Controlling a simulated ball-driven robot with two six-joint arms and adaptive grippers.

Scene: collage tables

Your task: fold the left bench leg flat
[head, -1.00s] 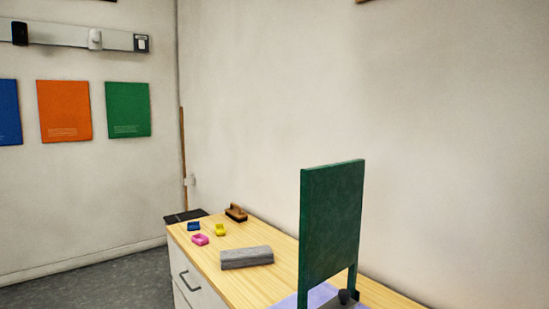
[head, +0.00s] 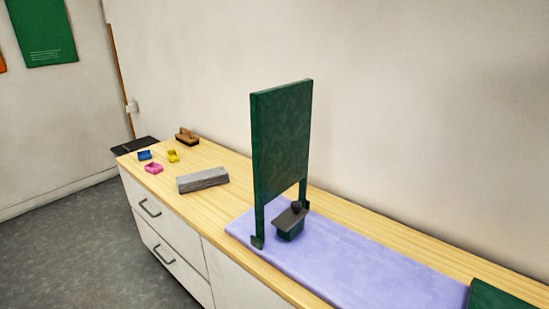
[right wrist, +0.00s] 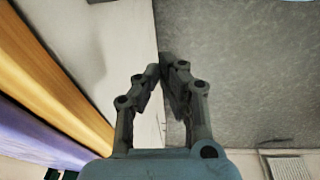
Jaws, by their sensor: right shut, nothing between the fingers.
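A dark green panel (head: 280,140) stands upright on two thin legs at the left end of a lilac slab (head: 370,265). It looks like the raised left bench leg. A small green block with a dark grey top and knob (head: 291,220) sits at its base. Another green piece (head: 500,297) lies low at the right end of the slab, cut off by the picture edge. My right gripper (right wrist: 166,70) is shut and empty in the right wrist view, beside the white cabinet front and above the grey floor. My left gripper is not in view.
The wooden top (head: 215,212) also holds a grey bar (head: 203,180), a brush (head: 187,136), and blue (head: 145,155), yellow (head: 173,156) and pink (head: 154,168) pieces at the far left. A wall stands close behind. Drawer handles (head: 150,208) stick out in front.

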